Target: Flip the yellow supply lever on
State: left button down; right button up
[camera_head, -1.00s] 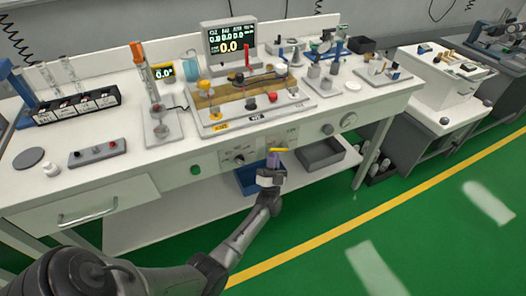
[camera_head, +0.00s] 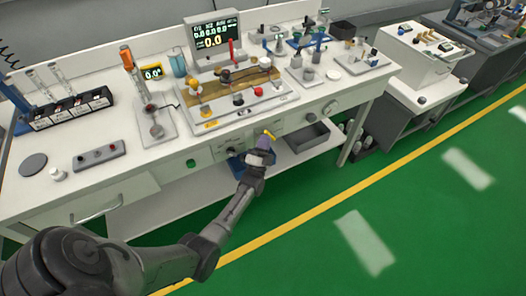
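The small yellow lever (camera_head: 269,133) sits on the front panel (camera_head: 290,122) below the bench's work surface. It slants down to the right in the head view. My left gripper (camera_head: 262,144) reaches up from below, and its purple-tinted tip is right at the lever. It hides the panel behind it. I cannot tell whether the fingers are open or shut, or whether they touch the lever. My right gripper is not in view.
A round gauge (camera_head: 329,108) and a dark knob (camera_head: 229,151) flank the lever on the panel. A grey bin (camera_head: 306,138) and a blue bin (camera_head: 236,168) sit below. The bench top holds a monitor (camera_head: 212,36) and instruments. The green floor in front is clear.

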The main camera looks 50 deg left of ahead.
pick_arm(q)
jog(key=shift+r, duration=0.1)
dwell(0.4)
jog(key=s+r+p+v, duration=0.2)
jog(key=v, duration=1.1)
jog(key=shift+s, duration=0.15)
jog(key=shift+f, duration=0.1)
dwell(0.4)
